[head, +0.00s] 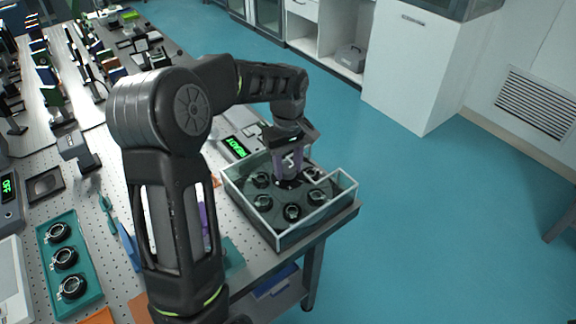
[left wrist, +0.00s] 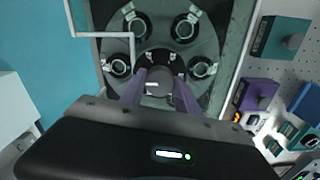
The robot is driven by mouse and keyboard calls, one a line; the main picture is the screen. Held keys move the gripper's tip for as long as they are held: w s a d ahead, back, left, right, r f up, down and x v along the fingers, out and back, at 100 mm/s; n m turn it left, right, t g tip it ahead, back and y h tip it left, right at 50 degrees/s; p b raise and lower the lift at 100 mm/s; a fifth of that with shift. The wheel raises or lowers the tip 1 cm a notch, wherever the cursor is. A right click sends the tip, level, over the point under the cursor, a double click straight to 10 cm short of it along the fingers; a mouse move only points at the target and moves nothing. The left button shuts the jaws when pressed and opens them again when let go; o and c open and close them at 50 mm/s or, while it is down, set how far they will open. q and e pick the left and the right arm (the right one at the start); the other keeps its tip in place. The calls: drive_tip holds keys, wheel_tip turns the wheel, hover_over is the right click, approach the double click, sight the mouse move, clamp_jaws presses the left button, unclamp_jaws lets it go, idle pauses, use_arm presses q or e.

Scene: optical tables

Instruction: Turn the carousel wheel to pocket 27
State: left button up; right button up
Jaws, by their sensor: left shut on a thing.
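The carousel wheel (head: 272,204) is a dark grey-green disc with several round black-rimmed optics in its pockets, inside a clear-walled box (head: 284,240) at the near end of the optical table. It also shows in the left wrist view (left wrist: 162,22). My left gripper (head: 287,180) reaches down over the middle of the wheel. In the left wrist view its purple fingers (left wrist: 160,88) are shut on the grey hub knob (left wrist: 157,88) at the wheel's centre. Pocket numbers are too small to read. My right gripper is not in view.
A display with green characters (head: 237,147), not legible, stands behind the box. A teal tray (head: 88,296) with three round optics lies at left. Purple (left wrist: 257,95) and teal (left wrist: 282,38) blocks stand beside the box. Floor is clear at right.

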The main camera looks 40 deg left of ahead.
use_arm(q)
clamp_jaws()
drive_tip(key=shift+a, duration=0.1)
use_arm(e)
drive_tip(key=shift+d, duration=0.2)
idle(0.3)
